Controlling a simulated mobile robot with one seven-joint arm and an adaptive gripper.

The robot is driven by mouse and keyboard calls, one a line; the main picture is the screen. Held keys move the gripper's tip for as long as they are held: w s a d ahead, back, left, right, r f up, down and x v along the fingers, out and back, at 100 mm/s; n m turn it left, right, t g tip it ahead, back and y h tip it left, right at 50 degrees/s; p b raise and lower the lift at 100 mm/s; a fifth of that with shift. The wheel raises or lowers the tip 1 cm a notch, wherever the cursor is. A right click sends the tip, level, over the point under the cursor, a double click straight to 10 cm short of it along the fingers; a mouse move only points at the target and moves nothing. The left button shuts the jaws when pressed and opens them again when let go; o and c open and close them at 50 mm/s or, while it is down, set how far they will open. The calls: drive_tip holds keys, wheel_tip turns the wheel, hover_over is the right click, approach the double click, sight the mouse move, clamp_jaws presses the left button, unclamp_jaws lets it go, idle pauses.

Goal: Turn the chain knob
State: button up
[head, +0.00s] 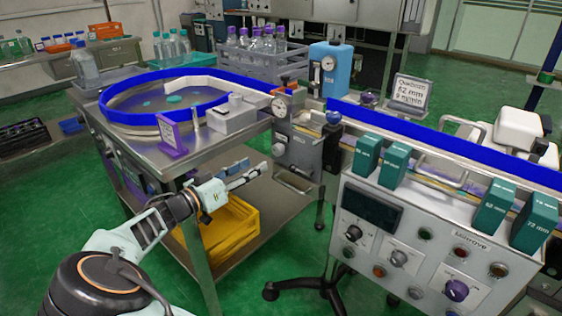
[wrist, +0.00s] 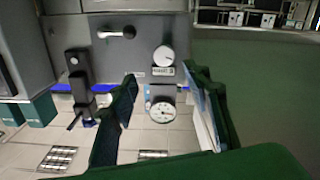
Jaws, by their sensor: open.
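A grey box (head: 299,152) stands between the round table and the control cabinet. A small round pale knob (head: 278,149) is on its face, below a dial gauge (head: 281,106). In the wrist view, which is upside down, the knob (wrist: 163,56) has a label plate I cannot read clearly. My gripper (head: 256,170) is open and empty, left of the box face and apart from it. In the wrist view my gripper (wrist: 160,76) has the knob and gauge (wrist: 161,114) framed between its fingers. The cabinet has a black knob (head: 354,233), silver knob (head: 398,257) and purple knob (head: 456,290); I cannot read which is the chain knob.
A bar handle (head: 294,182) sits below the knob. A dark block (wrist: 80,84) stands beside the gauge in the wrist view. The table with the blue ring (head: 106,103) and a yellow bin (head: 222,228) flank my arm.

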sight(276, 151)
drive_tip(key=x, duration=0.3)
drive_tip(key=b+x, duration=0.1)
drive_tip(key=x, duration=0.3)
drive_tip(key=b+x, duration=0.1)
drive_tip(key=x, duration=0.2)
drive_tip(key=shift+w+a, duration=0.2)
drive_tip(key=shift+w, duration=0.2)
drive_tip(key=shift+c, duration=0.4)
drive_tip(key=c, duration=1.1)
